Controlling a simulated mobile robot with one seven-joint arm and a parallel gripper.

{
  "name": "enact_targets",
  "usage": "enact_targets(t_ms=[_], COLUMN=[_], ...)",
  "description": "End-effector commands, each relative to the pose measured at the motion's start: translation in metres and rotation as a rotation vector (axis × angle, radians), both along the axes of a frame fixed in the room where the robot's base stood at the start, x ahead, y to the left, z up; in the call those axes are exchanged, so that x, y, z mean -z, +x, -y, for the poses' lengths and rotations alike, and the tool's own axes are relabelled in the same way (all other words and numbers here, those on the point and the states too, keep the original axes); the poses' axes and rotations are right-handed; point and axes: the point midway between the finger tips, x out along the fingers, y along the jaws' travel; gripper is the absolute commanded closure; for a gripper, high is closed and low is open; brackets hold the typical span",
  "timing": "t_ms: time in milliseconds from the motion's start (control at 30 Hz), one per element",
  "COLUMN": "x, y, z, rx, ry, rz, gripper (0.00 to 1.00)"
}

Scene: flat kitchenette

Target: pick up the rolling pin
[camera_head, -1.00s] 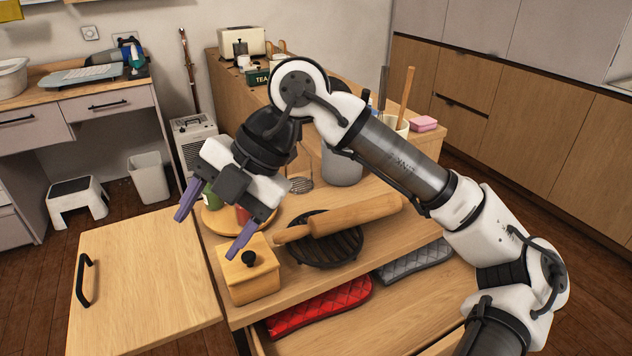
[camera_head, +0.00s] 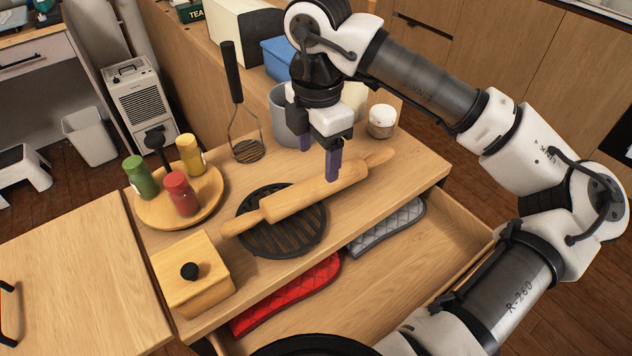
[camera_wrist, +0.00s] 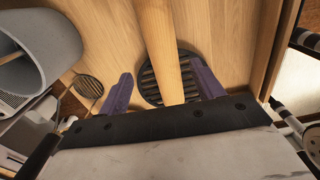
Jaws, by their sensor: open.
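The wooden rolling pin (camera_head: 316,193) lies across a round black trivet (camera_head: 262,238) on the wooden counter, its right end reaching past the trivet. My gripper (camera_head: 318,158) is open, pointing down above the right half of the pin. In the wrist view, the rolling pin (camera_wrist: 163,50) runs between my two purple fingers (camera_wrist: 163,92), with gaps on both sides. The pin rests apart from the fingers as far as I can see; the exact height gap is hard to tell.
A grey pot (camera_head: 284,118) and a masher (camera_head: 246,150) stand behind the pin. A small jar (camera_head: 381,122) is at right. A wooden box (camera_head: 190,290) and a round board (camera_head: 205,212) with bottles sit left. An open drawer (camera_head: 400,285) holds red and grey mitts.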

Motion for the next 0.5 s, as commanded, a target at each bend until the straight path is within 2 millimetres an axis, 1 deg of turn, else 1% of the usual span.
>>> enact_targets(t_ms=[100,267,367,500], x=[0.012,0.019,0.029,0.047], y=[-0.001,-0.002,-0.006,-0.011], z=[0.0,-0.001,-0.002,-0.003], rx=[-0.002,-0.003,-0.004,-0.003], ry=[0.001,0.001,0.003,0.004], rz=[-0.001,-0.002,-0.002,-0.003], gripper=[0.34,0.34,0.34,0.34])
